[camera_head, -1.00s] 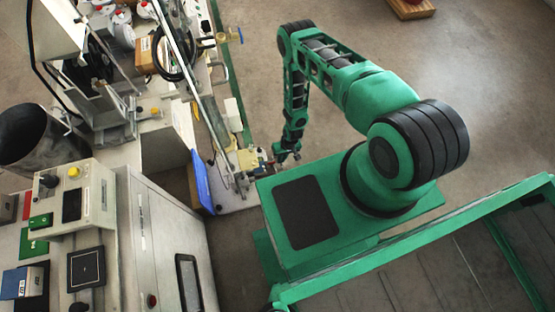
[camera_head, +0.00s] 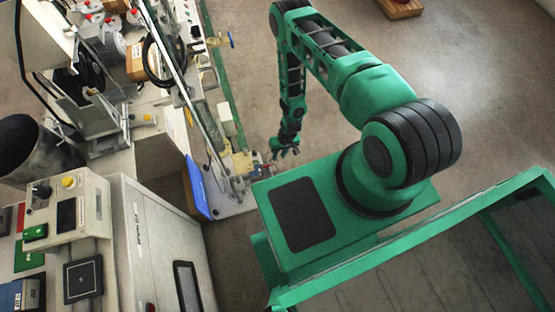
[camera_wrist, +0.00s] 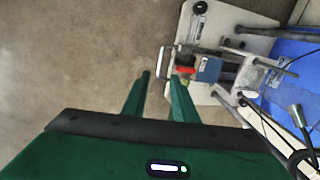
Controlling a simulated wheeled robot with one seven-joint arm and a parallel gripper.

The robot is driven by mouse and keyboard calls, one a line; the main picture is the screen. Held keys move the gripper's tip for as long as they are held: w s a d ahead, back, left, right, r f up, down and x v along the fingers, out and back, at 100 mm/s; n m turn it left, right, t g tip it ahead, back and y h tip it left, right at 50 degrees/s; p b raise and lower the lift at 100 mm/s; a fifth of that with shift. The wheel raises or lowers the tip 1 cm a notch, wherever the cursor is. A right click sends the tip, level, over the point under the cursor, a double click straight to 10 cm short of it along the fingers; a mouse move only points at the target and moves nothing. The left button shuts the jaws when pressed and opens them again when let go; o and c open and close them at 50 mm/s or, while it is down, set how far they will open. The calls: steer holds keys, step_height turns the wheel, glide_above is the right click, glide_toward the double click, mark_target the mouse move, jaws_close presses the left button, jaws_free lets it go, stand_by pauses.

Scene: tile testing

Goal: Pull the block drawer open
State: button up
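My gripper (camera_head: 283,150) hangs at the end of my green arm, just right of the end of the long bench. In the wrist view its two green fingers (camera_wrist: 160,90) are spread with bare floor between them. Just right of the fingers is a small fixture with a red piece (camera_wrist: 185,70) and a blue block (camera_wrist: 208,69), on a pale base plate (camera_wrist: 240,43). The right finger is close to the red piece; I cannot tell whether they touch. No part is clearly recognisable as the block drawer; it may belong to this fixture.
A blue panel (camera_head: 196,189) stands at the bench end, also seen in the wrist view (camera_wrist: 290,85). Rods and a cable (camera_wrist: 297,118) lie right of the gripper. A grey cabinet (camera_head: 150,245) stands at lower left. The floor (camera_head: 245,80) right of the bench is clear.

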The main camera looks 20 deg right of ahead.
steer(key=shift+d+r, duration=0.2)
steer(key=shift+r, duration=0.75)
steer(key=shift+d+r, duration=0.15)
steer(key=shift+r, duration=0.8)
